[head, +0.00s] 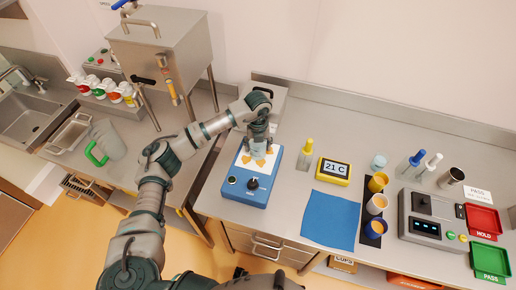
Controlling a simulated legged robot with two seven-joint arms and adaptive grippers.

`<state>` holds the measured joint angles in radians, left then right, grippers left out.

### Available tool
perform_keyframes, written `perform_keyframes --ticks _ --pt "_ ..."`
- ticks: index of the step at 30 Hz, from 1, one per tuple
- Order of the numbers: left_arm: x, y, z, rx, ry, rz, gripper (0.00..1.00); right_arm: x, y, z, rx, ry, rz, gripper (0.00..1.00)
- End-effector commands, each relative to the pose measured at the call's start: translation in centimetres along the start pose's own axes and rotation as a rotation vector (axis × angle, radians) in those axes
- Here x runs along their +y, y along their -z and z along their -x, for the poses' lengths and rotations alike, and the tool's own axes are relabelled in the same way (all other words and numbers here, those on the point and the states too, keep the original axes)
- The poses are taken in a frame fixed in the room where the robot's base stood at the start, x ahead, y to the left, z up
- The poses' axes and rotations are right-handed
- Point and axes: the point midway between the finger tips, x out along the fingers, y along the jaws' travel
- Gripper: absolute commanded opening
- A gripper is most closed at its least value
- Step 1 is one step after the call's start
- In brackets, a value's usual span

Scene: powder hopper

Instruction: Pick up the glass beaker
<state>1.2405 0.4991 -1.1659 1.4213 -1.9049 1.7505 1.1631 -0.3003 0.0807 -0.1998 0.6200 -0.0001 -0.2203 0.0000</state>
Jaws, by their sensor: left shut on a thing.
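My left gripper (259,149) points down over the white top plate of a blue stirrer-like device (247,188). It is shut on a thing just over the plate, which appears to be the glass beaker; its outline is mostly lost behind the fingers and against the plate. Yellow-orange patches show on the plate around the fingertips. I cannot tell whether the beaker touches the plate. A small pale, clear-looking cup (379,162) stands apart on the bench to the right. My right gripper is not in view.
A steel hopper (160,50) and a jug (106,139) are left.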

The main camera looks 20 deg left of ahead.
Motion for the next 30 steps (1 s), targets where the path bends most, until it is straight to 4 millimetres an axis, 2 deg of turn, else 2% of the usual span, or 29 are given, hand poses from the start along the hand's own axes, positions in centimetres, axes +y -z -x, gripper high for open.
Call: perform_keyframes --ticks 13,25,30 --pt "0.0 0.0 0.5 -0.001 0.001 0.000 0.22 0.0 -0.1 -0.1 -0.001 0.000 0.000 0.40" --pt "0.0 0.0 3.7 -0.003 0.001 -0.001 0.22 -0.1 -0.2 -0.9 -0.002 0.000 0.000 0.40" --pt "0.2 2.1 3.7 0.000 0.001 -0.003 0.22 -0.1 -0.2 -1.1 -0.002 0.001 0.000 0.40"
